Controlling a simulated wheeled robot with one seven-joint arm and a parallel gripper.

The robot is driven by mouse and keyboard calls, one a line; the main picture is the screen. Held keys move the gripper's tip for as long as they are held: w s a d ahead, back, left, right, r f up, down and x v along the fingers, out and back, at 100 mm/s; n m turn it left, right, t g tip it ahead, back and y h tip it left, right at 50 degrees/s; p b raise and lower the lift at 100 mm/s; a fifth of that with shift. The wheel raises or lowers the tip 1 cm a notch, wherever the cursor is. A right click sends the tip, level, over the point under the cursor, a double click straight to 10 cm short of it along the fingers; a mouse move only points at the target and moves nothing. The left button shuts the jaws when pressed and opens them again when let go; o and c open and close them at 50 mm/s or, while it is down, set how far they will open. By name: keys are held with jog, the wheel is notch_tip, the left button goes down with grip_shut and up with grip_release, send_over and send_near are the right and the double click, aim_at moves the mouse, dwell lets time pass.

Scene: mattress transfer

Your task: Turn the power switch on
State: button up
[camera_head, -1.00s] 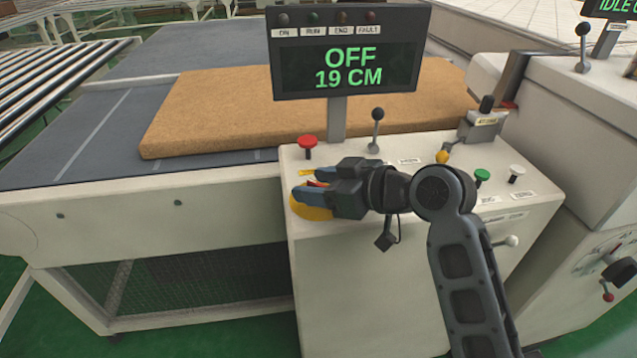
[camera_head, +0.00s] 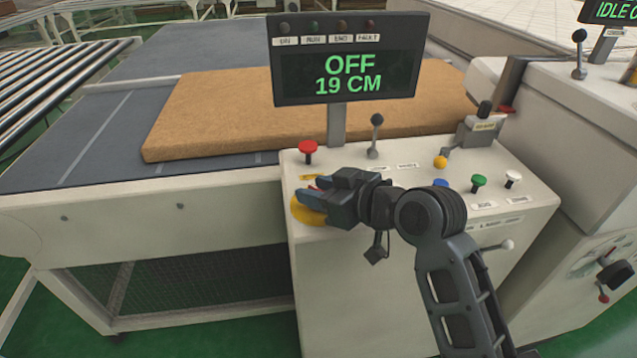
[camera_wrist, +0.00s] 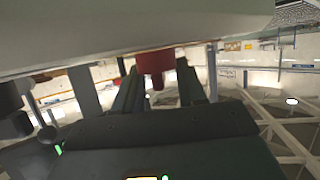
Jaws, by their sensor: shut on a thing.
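The power switch is a red handle (camera_head: 320,184) on a round yellow plate (camera_head: 306,212) at the front left of the white control panel (camera_head: 400,195). My gripper (camera_head: 310,192) is shut on the red handle, with its fingers over the yellow plate and hiding most of the switch. In the wrist view the red handle (camera_wrist: 155,66) sits between the two fingers. The display (camera_head: 347,75) above the panel reads OFF and 19 CM. Its indicator lamps look dim.
A red mushroom button (camera_head: 307,150) and an upright lever (camera_head: 375,135) stand behind my gripper. Yellow (camera_head: 440,162), blue (camera_head: 440,182), green (camera_head: 478,182) and white (camera_head: 513,178) knobs lie to the right. A tan mattress (camera_head: 230,110) lies on the conveyor behind.

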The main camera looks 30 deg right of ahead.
jog(key=m+h+p, duration=0.3)
jog(key=shift+r, duration=0.15)
jog(key=m+h, duration=0.1)
jog(key=h, duration=0.1)
jog(key=m+h+p, duration=0.1)
jog(key=m+h, duration=0.1)
jog(key=shift+a+f, duration=0.1)
jog(key=shift+f, duration=0.1)
jog(key=m+g+h+b, duration=0.2)
jog(key=m+h+b, duration=0.1)
jog(key=m+h, duration=0.2)
jog(key=shift+f, duration=0.1)
jog(key=shift+m+g+h+b, duration=1.5)
jog(key=shift+m+g+h, duration=0.6)
jog(key=shift+m+g, duration=0.45)
jog(key=o, duration=0.9)
jog(key=shift+c, duration=0.2)
jog(key=shift+b+v, duration=0.4)
jog(key=shift+v, duration=3.4)
